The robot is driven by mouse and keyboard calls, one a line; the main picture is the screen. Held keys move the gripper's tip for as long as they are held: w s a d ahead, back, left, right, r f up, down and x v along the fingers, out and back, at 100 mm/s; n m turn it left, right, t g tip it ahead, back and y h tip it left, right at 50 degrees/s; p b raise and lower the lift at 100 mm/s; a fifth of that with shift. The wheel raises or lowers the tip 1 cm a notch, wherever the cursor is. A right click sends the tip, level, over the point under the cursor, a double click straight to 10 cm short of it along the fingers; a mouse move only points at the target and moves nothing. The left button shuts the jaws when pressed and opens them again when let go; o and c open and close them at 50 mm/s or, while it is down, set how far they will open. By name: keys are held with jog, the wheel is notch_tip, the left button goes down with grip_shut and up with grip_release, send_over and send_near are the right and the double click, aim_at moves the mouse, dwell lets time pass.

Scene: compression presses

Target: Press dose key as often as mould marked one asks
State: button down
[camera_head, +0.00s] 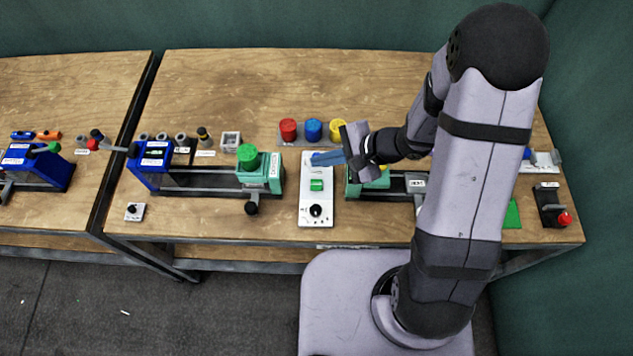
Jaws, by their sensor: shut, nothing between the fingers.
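My gripper (318,159) reaches in from the right, its bluish fingers shut and empty, over the upper end of a white control panel (306,214). Whether it touches the panel I cannot tell. The panel carries a green key (316,185) below the fingertips and a black knob (316,210) nearer the front. The fingers cover part of the panel's upper end. Which part is the dose key I cannot read. No mould marked one can be made out; the small labels, such as the one on the green-ended press (274,172), are too small to read.
Red (288,129), blue (313,130) and yellow (337,127) cylinders stand behind the panel. A blue press end (150,165) is at left, and another press (399,183) lies partly under my arm. A red button (564,218) is at far right. Front table (215,225) is mostly clear.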

jog(key=shift+m, duration=0.5)
jog(key=shift+f, duration=0.1)
jog(key=b, duration=0.5)
send_over(321, 185)
notch_tip(321, 185, down, 7)
jog(key=shift+f, duration=0.15)
jog(key=shift+f+b, duration=0.7)
jog(key=shift+b, duration=0.25)
jog(key=shift+f, duration=0.1)
dwell(1.2)
jog(key=shift+f+b, duration=0.3)
jog(key=shift+b, duration=0.35)
